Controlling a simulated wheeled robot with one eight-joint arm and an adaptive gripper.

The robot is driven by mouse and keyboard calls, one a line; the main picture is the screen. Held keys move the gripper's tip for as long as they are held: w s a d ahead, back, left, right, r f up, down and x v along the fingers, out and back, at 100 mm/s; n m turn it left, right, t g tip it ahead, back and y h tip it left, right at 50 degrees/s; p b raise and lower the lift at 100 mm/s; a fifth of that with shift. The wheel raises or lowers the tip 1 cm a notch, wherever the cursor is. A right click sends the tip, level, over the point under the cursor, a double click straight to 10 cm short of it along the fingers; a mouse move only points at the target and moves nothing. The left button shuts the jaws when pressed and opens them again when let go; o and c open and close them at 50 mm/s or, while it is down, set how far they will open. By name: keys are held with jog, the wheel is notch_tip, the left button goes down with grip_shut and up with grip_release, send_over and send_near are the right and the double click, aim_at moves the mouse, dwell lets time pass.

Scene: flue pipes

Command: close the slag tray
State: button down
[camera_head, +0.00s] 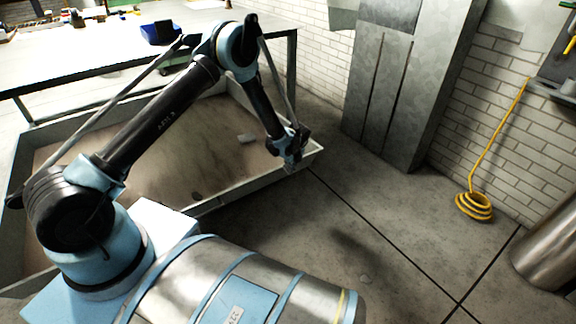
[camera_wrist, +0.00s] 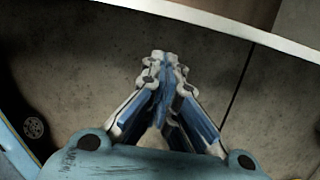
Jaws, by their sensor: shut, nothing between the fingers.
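The slag tray (camera_head: 313,158) is a wide, shallow grey metal tray with a brownish, stained floor. In the head view it sticks out from under the table, its near right corner in the open. My gripper (camera_head: 290,164) is at that corner, close to the near rim; whether it touches the rim cannot be told. In the wrist view my gripper (camera_wrist: 162,58) is shut and empty, its tips just short of a pale edge (camera_wrist: 235,31) that looks like the tray's rim. My arm hides part of the tray in the head view.
A table (camera_head: 110,62) stands over the tray's back part, with a blue bin (camera_head: 160,33) on it. A grey metal cabinet-like duct (camera_head: 385,90) stands against the brick wall. The floor (camera_head: 370,225) between is clear.

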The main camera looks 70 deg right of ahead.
jog(key=w+d+f, duration=0.2)
jog(key=w+f, duration=0.1)
jog(key=w, duration=0.1)
jog(key=shift+w+d+f, duration=0.25)
jog(key=shift+d+f, duration=0.1)
jog(key=shift+f, duration=0.05)
